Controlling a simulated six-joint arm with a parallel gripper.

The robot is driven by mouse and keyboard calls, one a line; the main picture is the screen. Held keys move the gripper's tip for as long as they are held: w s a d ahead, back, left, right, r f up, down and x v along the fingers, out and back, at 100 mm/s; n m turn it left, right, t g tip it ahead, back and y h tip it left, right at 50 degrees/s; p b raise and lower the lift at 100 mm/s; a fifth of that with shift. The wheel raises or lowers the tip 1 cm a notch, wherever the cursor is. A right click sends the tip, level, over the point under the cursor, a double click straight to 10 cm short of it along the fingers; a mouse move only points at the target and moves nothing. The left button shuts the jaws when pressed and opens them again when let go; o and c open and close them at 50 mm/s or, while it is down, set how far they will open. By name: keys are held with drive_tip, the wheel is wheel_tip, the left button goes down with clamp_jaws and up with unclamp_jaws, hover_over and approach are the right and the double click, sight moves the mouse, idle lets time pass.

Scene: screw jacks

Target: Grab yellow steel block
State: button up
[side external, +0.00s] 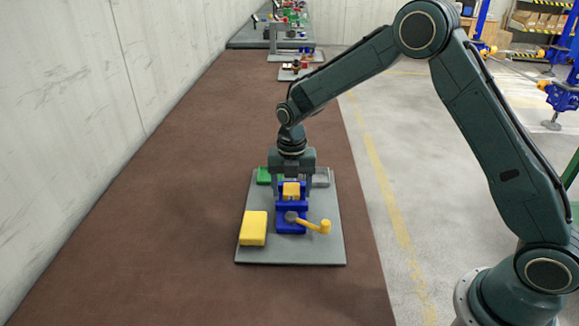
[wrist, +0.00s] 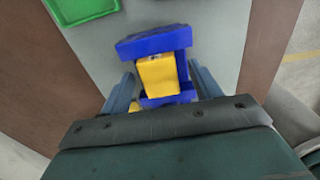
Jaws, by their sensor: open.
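A small yellow block (side external: 291,191) sits between the blue jaws of a blue screw jack (side external: 291,222). In the wrist view, the yellow block (wrist: 157,77) shows between blue jaw parts (wrist: 153,42). My gripper (side external: 292,183) points down over the jack, its fingers around the block's level. In the wrist view, my gripper (wrist: 162,72) is open, one finger on each side of the yellow block, with a visible gap on both sides. Exact finger height against the block is hard to tell. The block's lower part is hidden.
A larger yellow box-like piece (side external: 253,228) lies at the grey baseplate's (side external: 290,254) front left. The jack's yellow handle (side external: 322,227) sticks out to the right. A green tray (side external: 263,176) and a grey tray (side external: 321,177) lie behind. A wall (side external: 90,110) stands left.

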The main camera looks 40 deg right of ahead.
sight(291, 188)
drive_tip(key=shift+f, duration=0.35)
clamp_jaws()
idle(0.3)
drive_tip(key=shift+w+r, duration=0.1)
drive_tip(key=shift+r, duration=0.15)
wheel_tip(291, 188, up, 20)
drive_tip(key=shift+f, duration=0.15)
idle(0.5)
idle(0.5)
